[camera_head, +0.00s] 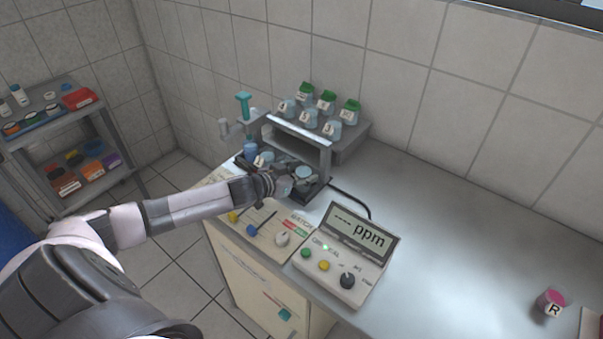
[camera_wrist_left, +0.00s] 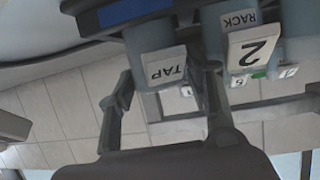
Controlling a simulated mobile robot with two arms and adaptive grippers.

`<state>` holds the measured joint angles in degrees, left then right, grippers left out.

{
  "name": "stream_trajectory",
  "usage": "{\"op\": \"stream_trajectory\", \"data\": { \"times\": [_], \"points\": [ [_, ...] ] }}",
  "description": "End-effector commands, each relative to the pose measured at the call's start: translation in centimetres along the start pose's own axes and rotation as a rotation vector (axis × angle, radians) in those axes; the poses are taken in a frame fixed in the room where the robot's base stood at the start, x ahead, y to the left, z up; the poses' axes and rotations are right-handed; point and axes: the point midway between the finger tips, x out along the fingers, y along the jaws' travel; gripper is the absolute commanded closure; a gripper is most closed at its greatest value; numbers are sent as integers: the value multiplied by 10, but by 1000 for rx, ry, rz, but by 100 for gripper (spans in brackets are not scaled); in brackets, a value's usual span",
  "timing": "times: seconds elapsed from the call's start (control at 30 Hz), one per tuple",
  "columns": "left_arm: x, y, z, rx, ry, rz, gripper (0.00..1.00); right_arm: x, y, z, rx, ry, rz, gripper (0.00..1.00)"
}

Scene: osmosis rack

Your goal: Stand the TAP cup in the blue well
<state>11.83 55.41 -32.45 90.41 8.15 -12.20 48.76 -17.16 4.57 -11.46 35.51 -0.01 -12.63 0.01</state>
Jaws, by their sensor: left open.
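The TAP cup (camera_wrist_left: 150,38) is pale grey-blue with a white TAP label and appears upside down in the left wrist view. In the head view a pale cup (camera_head: 303,173) beside my gripper seems to be the same one. A dark base with a blue strip (camera_wrist_left: 128,10) adjoins its bottom; I cannot tell whether the cup is seated in it. My left gripper (camera_head: 292,185) is open, its fingers (camera_wrist_left: 166,82) on either side of the TAP cup in the picture; contact is unclear. My right gripper is not in view.
A RACK cup labelled 2 (camera_wrist_left: 250,45) stands close beside the TAP cup. A metal rack (camera_head: 345,150) with several green-capped cups is behind. The ppm meter (camera_head: 345,255) and a control panel (camera_head: 265,232) are in front. A pink R cup (camera_head: 551,302) stands far right; the counter's middle is clear.

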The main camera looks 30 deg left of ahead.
Motion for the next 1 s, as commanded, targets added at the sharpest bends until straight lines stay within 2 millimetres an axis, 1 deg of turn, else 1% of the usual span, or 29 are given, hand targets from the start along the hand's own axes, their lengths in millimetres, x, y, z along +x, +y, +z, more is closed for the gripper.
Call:
{"op": "stream_trajectory", "data": {
  "times": [0.13, 0.17, 0.27, 0.7, 0.9, 1.0],
  "points": [
    [-1, 0, -3, 1, 0, 0, 53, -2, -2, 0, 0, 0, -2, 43],
    [-2, 0, -1, 0, -1, 0, 53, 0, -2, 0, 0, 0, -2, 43],
    [-10, -1, 1, 0, -3, -1, 53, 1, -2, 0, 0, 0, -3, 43],
    [-74, 0, 1, -1, -4, 1, 53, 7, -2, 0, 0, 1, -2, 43],
    [-99, 0, 0, 0, -4, 1, 53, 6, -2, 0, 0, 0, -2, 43],
    [-108, 0, 0, -1, -3, 1, 53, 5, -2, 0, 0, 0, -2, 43]
  ]
}}
